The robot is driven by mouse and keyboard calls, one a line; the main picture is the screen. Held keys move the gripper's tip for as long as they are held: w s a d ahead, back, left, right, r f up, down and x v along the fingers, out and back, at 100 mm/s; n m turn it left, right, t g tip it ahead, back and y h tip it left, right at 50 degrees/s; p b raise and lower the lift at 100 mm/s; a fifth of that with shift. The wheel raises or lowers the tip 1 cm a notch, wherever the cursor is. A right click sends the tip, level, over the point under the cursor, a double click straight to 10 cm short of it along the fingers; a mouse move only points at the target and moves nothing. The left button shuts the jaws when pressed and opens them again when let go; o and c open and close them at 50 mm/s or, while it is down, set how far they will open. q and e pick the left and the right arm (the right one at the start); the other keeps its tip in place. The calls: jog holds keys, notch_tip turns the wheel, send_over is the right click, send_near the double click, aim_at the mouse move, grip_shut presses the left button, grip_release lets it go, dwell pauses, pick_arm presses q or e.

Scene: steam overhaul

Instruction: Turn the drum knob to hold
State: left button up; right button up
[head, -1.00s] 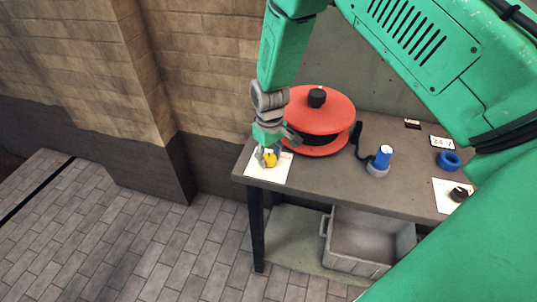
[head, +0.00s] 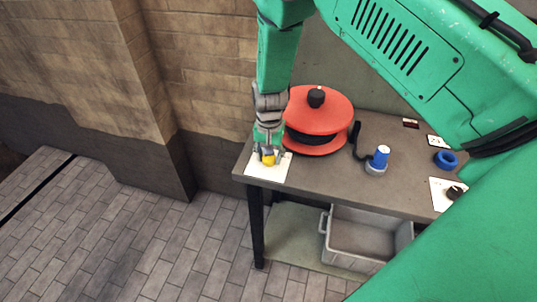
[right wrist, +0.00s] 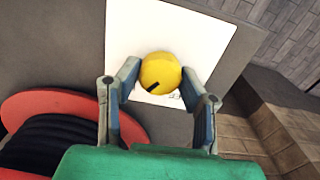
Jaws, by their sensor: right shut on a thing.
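A round yellow knob (head: 268,160) with a black pointer mark sits on a white plate (head: 265,173) at the left end of the workbench. My right gripper (head: 267,155) points down at it and is shut on it. In the right wrist view the two fingers stand on either side of the yellow knob (right wrist: 160,71), and its black mark points to the lower left. Small print on the white plate (right wrist: 165,28) just below the knob is too small to read. My left gripper is not in view.
A red drum (head: 335,110) with a black knob on top stands close to my gripper. Along the workbench (head: 400,186) are a blue-topped device (head: 381,157), a blue ring (head: 447,159) and a small black knob (head: 455,193). A grey crate (head: 370,259) sits below.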

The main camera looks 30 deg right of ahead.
jog(key=shift+w+m, duration=0.1)
jog(key=shift+m, duration=1.2)
jog(key=o, duration=1.1)
jog(key=shift+o, duration=0.2)
jog(key=shift+r, duration=0.4)
notch_tip(320, 180, up, 11)
jog(key=shift+a, duration=0.1)
